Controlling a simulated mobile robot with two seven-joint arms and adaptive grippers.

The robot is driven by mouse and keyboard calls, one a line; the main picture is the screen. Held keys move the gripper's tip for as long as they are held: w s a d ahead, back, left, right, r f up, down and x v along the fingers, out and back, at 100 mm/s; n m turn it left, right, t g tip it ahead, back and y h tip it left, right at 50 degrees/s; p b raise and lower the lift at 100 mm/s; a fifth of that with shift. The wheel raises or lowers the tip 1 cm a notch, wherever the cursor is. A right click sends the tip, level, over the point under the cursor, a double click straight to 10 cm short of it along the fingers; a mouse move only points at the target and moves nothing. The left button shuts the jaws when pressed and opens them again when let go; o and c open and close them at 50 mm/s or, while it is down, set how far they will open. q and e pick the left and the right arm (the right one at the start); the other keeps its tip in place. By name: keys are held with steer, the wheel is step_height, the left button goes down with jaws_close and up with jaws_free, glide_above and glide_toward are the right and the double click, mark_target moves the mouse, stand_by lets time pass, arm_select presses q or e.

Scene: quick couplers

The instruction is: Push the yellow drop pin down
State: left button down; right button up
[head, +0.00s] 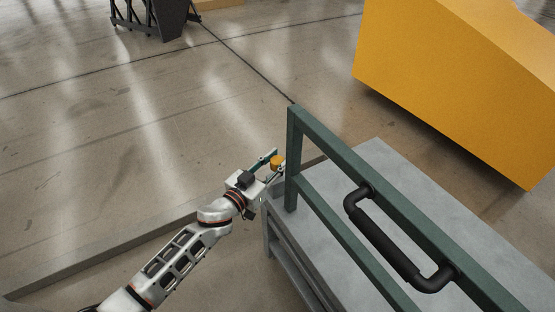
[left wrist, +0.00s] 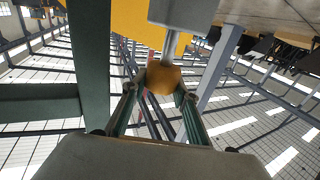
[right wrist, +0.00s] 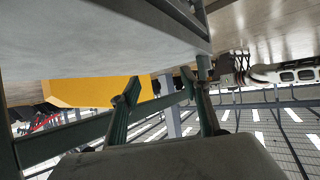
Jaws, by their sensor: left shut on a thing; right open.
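The yellow drop pin's round knob (head: 277,162) shows small beside the corner post of the green frame. In the left wrist view the knob (left wrist: 163,80) sits on a grey rod that runs up into a grey block (left wrist: 184,11). My left gripper (head: 274,164) is shut on the knob, with a finger on either side of it. How far the pin is down in its seat is hidden. My right gripper (right wrist: 167,76) is open with nothing between its fingers. It is outside the head view, close to a grey slab.
The green frame (head: 345,155) with a black handle (head: 390,245) stands over a grey bench top (head: 385,165). A large yellow body (head: 450,90) stands behind it. A black stand (head: 155,15) is far back. The floor at left is clear.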

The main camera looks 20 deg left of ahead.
arm_select(q)
steer(key=f, duration=0.1)
steer(key=f+b, duration=0.1)
steer(key=f, duration=0.2)
steer(key=shift+s+f, duration=0.25)
steer(key=shift+w+f+b, duration=0.1)
steer(key=shift+f+b, duration=0.05)
steer(key=shift+b, duration=0.25)
arm_select(e)
steer(key=shift+w+a+r+m+t+y, duration=0.2)
steer(key=shift+w+a+r, duration=0.1)
steer(key=shift+a+r, duration=0.2)
steer(key=shift+w+a+r+m+t+y, duration=0.1)
steer(key=shift+w+a+r+m+y, duration=0.1)
steer(key=shift+w+a+r, duration=0.25)
arm_select(q)
steer(key=c, duration=1.8)
jaws_free()
steer(key=shift+c, duration=0.2)
steer(key=shift+w, duration=0.1)
steer(key=v, duration=1.2)
arm_select(e)
steer(key=shift+s+d+f, duration=0.1)
steer(key=shift+s+d, duration=0.05)
steer(key=shift+s, duration=0.15)
